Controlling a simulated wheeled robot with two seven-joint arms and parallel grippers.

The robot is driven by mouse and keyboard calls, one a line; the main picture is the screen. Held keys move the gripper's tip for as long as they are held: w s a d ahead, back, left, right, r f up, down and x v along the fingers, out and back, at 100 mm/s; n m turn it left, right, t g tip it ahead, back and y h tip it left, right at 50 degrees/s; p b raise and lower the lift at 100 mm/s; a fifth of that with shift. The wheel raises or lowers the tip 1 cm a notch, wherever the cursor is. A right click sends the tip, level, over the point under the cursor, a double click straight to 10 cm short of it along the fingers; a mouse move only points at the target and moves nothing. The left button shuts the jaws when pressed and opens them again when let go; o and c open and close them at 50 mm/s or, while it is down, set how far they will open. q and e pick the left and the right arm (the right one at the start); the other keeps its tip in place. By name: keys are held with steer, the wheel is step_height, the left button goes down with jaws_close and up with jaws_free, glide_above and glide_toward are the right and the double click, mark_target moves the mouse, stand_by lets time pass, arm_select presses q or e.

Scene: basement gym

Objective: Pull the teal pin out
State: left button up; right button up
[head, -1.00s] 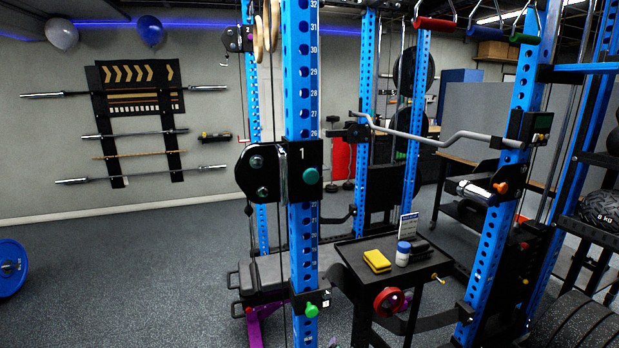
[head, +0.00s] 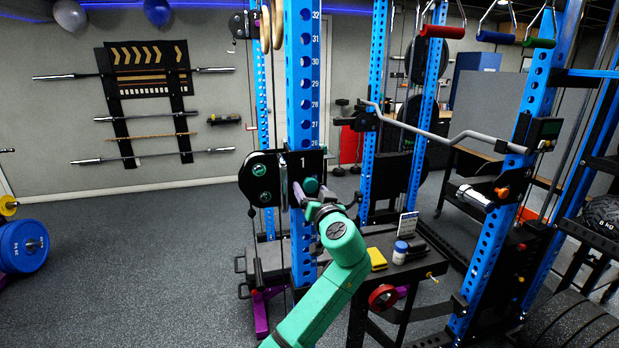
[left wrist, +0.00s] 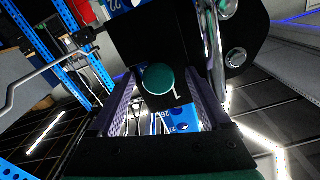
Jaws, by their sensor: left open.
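The teal pin shows as a round teal knob (head: 311,185) on the black bracket marked 1 (head: 268,178), which is fixed to the blue upright. My left gripper (head: 316,201) is right at the knob, its green arm coming up from below. In the left wrist view, the teal knob (left wrist: 158,79) stands on the bracket face, between and slightly beyond the two open fingers (left wrist: 158,104). The fingers look apart from the knob. The pin's shaft is hidden inside the bracket. My right gripper is not in view.
A small black stand holds a yellow block (head: 376,259) and a white tub with a blue lid (head: 400,252), right of my arm. A bent grey bar (head: 430,139) spans the rack behind. A blue plate (head: 24,246) is on the far left; the floor between is clear.

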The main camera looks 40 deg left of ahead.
arm_select(q)
steer(key=shift+x, duration=1.15)
steer(key=shift+w, duration=0.2)
steer(key=shift+s, duration=0.1)
jaws_close()
steer(key=shift+s+d+f+b, duration=0.1)
steer(key=shift+d+f+b, duration=0.2)
steer(key=shift+s+d+f+b, duration=0.1)
steer(key=shift+s+d+b, duration=0.25)
steer(key=shift+b, duration=0.15)
steer(key=shift+s+d, duration=0.1)
steer(key=shift+d, duration=0.15)
steer(key=shift+r, duration=0.25)
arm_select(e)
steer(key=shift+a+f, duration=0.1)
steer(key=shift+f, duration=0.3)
arm_select(q)
jaws_free()
steer(key=shift+s+d+r, duration=0.1)
steer(key=shift+d+r, duration=0.05)
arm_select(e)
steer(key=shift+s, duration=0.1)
